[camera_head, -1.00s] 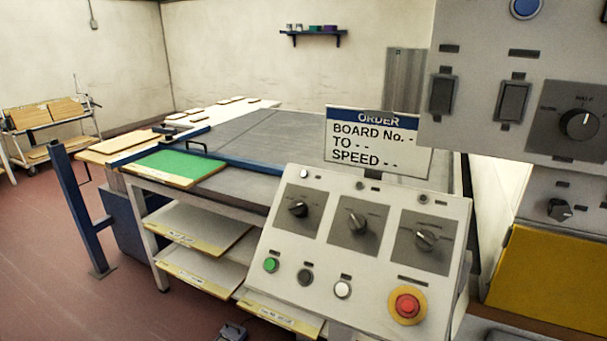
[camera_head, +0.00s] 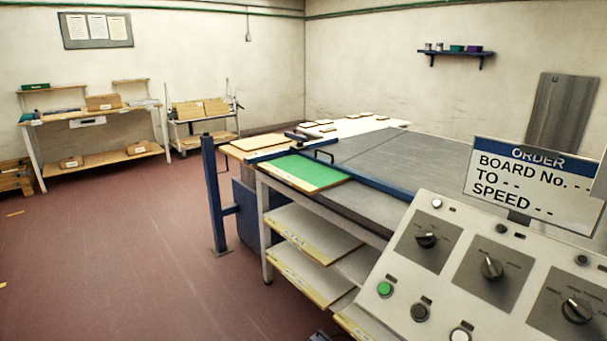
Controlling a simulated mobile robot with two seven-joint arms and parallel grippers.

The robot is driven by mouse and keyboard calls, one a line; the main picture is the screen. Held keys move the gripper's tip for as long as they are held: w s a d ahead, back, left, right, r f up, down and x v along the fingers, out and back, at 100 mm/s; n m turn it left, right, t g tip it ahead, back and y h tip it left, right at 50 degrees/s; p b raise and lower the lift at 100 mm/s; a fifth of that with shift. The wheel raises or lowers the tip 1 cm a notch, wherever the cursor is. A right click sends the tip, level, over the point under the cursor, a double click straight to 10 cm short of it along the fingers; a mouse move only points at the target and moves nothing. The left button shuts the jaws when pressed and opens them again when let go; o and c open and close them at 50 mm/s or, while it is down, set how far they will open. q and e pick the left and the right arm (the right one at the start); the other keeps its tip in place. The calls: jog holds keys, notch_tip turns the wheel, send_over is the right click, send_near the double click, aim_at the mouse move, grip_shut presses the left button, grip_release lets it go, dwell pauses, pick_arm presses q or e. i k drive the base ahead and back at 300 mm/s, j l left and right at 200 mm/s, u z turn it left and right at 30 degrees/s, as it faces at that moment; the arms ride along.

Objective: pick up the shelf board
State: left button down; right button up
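Several pale boards with yellow labelled front edges lie on the racks under the grey table. The upper board (camera_head: 314,234) and a lower board (camera_head: 304,276) show best, and another is partly cut off at the bottom of the picture. I cannot tell which one is the shelf board. A green-topped board (camera_head: 306,172) with a yellow edge lies on the table's near left corner, beside a blue rail with a black handle. Neither of my grippers is in view.
A control panel (camera_head: 455,272) with knobs and buttons and an order sign (camera_head: 528,184) fill the right front. A blue post (camera_head: 212,195) stands left of the table. A workbench (camera_head: 92,114) and a trolley (camera_head: 203,128) stand at the back. The red floor at left is clear.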

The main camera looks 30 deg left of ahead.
aim_at(310, 177)
jog(key=i+j+u, duration=0.35)
jog(key=i+j, duration=0.45)
